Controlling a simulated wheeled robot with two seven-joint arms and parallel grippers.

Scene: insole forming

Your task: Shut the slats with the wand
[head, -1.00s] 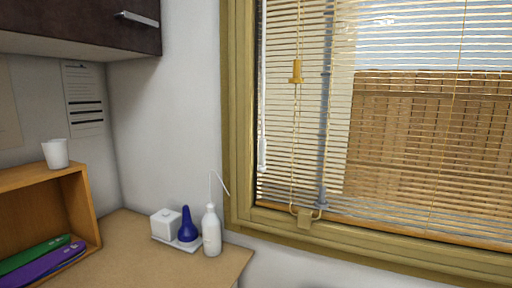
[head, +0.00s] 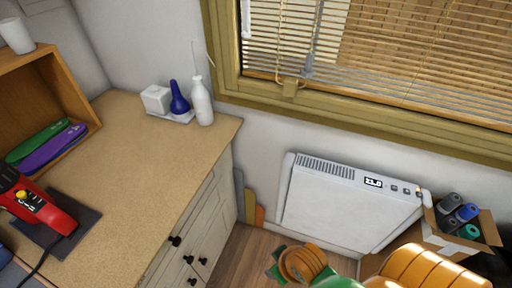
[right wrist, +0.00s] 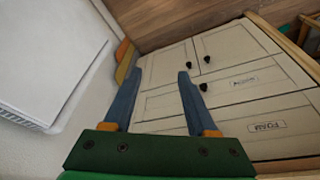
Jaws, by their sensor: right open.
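The blind's slats (head: 420,60) hang across the window at the top right of the head view. Gaps show between them, with a wooden fence visible behind. A slim white rod (head: 246,18), which looks like the wand, hangs at the blind's left edge; its upper part is out of frame. A yellow cord loop runs through a holder (head: 291,87) on the sill. My right gripper (right wrist: 160,78) is open and empty in the right wrist view, with drawer fronts beyond its fingers. It is well away from the rod. My left gripper is not in view.
A white heater (head: 340,208) stands below the window, beside a box of rolls (head: 458,238). The counter (head: 150,170) holds a white bottle (head: 201,102), a blue bulb (head: 178,98) and a red tool (head: 45,212). The counter's middle is clear.

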